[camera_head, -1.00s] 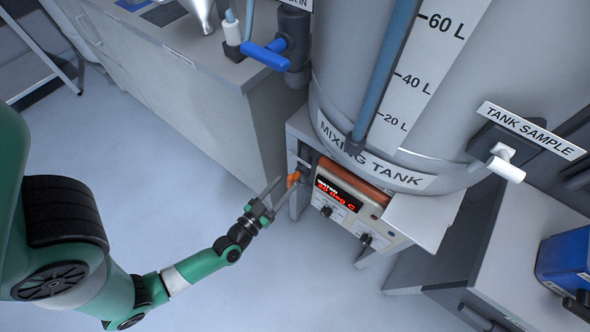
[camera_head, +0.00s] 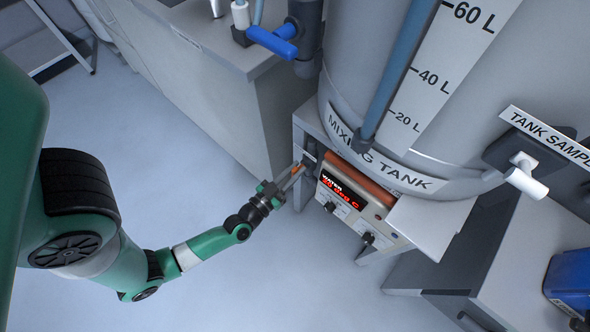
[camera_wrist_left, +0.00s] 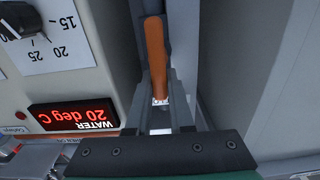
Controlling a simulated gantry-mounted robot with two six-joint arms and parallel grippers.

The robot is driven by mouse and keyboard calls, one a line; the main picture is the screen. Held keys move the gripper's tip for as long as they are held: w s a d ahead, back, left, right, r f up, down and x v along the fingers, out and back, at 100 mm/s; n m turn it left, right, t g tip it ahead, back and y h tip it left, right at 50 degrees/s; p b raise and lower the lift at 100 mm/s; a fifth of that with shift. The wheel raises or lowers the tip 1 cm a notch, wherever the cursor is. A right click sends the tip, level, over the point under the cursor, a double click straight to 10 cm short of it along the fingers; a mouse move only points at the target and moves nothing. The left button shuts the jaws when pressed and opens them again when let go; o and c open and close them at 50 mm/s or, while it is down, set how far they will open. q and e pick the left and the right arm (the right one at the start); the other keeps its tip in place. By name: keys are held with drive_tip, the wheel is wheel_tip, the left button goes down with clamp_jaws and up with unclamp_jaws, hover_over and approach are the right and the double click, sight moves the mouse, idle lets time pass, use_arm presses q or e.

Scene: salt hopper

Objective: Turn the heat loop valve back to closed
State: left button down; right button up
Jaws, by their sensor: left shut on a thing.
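The orange valve handle (camera_wrist_left: 155,48) runs lengthwise up the middle of the left wrist view, between my left gripper's fingers (camera_wrist_left: 159,85). In the head view only a small bit of the orange handle (camera_head: 296,168) shows, at the left end of the heater unit under the mixing tank. My left gripper (camera_head: 290,176) is shut on the handle there. The valve body is mostly hidden by the gripper and the stand. My right gripper is not in view.
The heater unit's red display (camera_wrist_left: 74,114) reads water 20 deg C, with a black knob (camera_wrist_left: 20,20) near it. The mixing tank (camera_head: 340,95) stands above. A grey cabinet (camera_head: 215,90) is to the left. Open floor (camera_head: 120,130) lies around my left arm.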

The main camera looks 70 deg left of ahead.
use_arm(q)
drive_tip(key=m+p, duration=0.2)
drive_tip(key=shift+w+d+r+p, duration=0.15)
drive_tip(key=shift+d+r+p, duration=0.1)
drive_tip(key=shift+p, duration=0.1)
drive_tip(key=shift+w+d+m+p, duration=0.1)
drive_tip(key=shift+m+p, duration=0.7)
drive_tip(key=shift+p, duration=0.05)
drive_tip(key=m, duration=0.1)
drive_tip(key=m+p, duration=0.2)
drive_tip(key=shift+w+d+f+m, duration=0.15)
drive_tip(key=shift+d+f+m, duration=0.15)
drive_tip(key=m, duration=0.3)
drive_tip(key=f+m+p, duration=0.1)
drive_tip(key=m, duration=0.2)
drive_tip(key=d+f+m+p, duration=0.1)
drive_tip(key=m, duration=0.3)
drive_tip(key=shift+w+f, duration=0.15)
drive_tip(key=shift+w, duration=0.1)
